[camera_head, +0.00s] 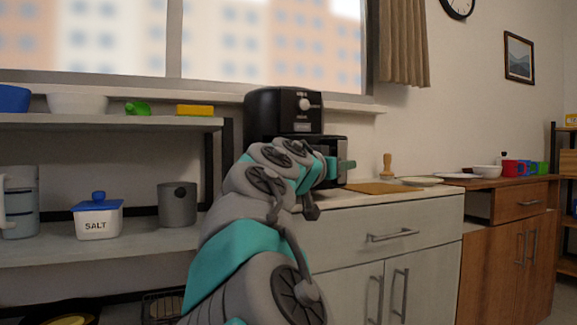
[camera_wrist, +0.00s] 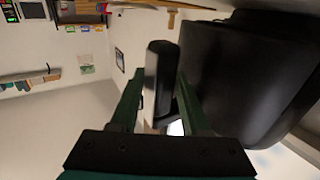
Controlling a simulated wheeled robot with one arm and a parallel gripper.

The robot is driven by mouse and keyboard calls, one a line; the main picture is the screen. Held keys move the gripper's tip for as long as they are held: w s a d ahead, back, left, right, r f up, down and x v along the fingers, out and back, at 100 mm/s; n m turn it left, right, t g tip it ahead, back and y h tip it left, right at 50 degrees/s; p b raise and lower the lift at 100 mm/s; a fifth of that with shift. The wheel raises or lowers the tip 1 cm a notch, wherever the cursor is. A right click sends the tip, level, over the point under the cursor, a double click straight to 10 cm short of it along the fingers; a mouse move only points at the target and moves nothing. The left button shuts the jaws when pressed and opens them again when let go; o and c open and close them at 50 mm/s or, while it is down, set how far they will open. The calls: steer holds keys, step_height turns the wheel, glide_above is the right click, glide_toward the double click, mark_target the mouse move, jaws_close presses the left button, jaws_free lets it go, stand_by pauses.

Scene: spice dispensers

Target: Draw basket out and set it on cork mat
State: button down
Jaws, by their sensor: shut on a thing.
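The black air fryer (camera_head: 284,108) stands on the light counter under the window. Its basket (camera_head: 333,147) shows at the lower right of the fryer, protruding past the upper body; how far it is drawn out is hard to tell. My gripper (camera_head: 343,165) is at the basket's front, partly hidden by my arm. In the wrist view, my gripper (camera_wrist: 160,104) is shut on the dark basket handle (camera_wrist: 158,62), with the black fryer body (camera_wrist: 245,75) at the right. The cork mat (camera_head: 372,188) lies flat on the counter, right of the fryer.
A plate (camera_head: 421,181) and a wooden pestle-like item (camera_head: 387,167) are near the mat. Bowls and coloured mugs (camera_head: 515,168) stand on the wooden cabinet at right. A shelf at left holds a salt jar (camera_head: 98,218) and a grey pot (camera_head: 177,205).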

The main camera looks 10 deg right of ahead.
steer(key=shift+s+d+b, duration=0.25)
steer(key=shift+s, duration=0.5)
steer(key=shift+s+d+b, duration=0.2)
steer(key=shift+s+b, duration=0.1)
steer(key=shift+s, duration=0.45)
steer(key=shift+s+d+b, duration=0.25)
steer(key=shift+s, duration=0.5)
stand_by(0.3)
steer(key=s, duration=0.1)
steer(key=s+d+b, duration=0.1)
steer(key=s, duration=0.1)
steer(key=shift+s, duration=0.25)
stand_by(0.4)
steer(key=shift+s, duration=0.1)
